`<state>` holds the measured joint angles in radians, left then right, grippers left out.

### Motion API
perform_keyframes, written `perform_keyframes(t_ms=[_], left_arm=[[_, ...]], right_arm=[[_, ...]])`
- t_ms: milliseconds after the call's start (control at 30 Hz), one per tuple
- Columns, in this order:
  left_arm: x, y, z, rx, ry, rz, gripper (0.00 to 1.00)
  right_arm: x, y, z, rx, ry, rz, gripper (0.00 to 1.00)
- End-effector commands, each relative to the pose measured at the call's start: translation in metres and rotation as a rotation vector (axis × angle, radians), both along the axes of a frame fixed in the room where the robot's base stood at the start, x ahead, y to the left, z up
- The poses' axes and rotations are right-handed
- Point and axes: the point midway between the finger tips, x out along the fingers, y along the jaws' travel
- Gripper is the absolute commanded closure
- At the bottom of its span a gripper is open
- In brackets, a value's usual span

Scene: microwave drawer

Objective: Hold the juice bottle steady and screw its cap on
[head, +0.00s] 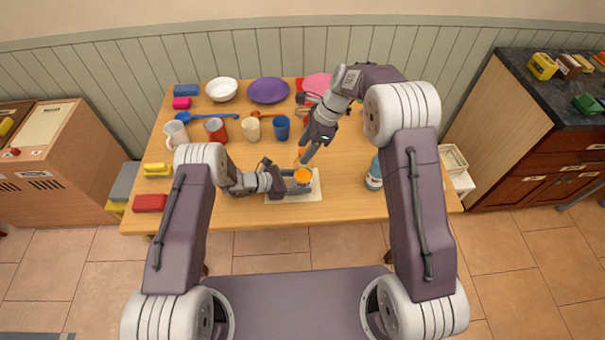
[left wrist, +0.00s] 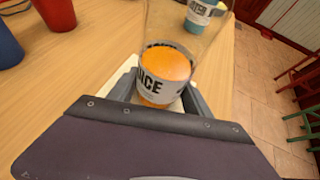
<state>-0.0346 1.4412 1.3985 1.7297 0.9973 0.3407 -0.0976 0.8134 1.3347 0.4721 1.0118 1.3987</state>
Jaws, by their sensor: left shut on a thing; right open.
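The juice bottle (head: 303,176) is clear with orange juice low inside, and stands on a pale mat (head: 275,199) near the table's front. In the left wrist view the bottle (left wrist: 168,75) shows a grey label with dark letters; its top is cut off by the frame edge. My left gripper (head: 299,184) is shut around the bottle's lower part from the left.
A blue bottle with a white label (head: 374,175) stands to the right. Cups, including a blue one (head: 281,127), stand behind. A white bowl (head: 222,89) and purple plate (head: 268,90) lie at the back. Red (head: 150,203) and yellow (head: 157,170) blocks lie left.

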Motion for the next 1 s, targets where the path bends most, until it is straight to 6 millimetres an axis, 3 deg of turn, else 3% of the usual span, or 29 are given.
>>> perform_keyframes(t_ms=[67,233,400,600,767,1000], left_arm=[[-0.0001,0.0002,-0.0007,0.002,0.001,0.0,1.0],[0.0002,0.0005,-0.0007,0.002,0.002,0.002,1.0],[0.0008,0.0007,-0.0007,0.001,0.002,0.005,1.0],[0.0013,0.0011,-0.0007,0.001,0.002,0.007,1.0],[0.0015,0.0012,-0.0004,0.001,0.003,0.008,1.0],[0.0017,0.0014,-0.0005,0.001,0.004,0.009,1.0]], right_arm=[[0.0,0.0001,0.0,0.0,-0.001,-0.001,0.53],[-0.0002,0.0003,0.0,0.0,0.0,-0.003,1.0],[-0.0017,0.0009,0.0005,0.001,0.004,-0.042,1.0],[-0.0027,0.0014,0.0,-0.001,0.006,-0.375,1.0],[-0.0024,0.0012,-0.0004,-0.002,0.007,-0.441,1.0],[-0.0024,0.0009,-0.0009,-0.005,0.003,-0.777,1.0]])
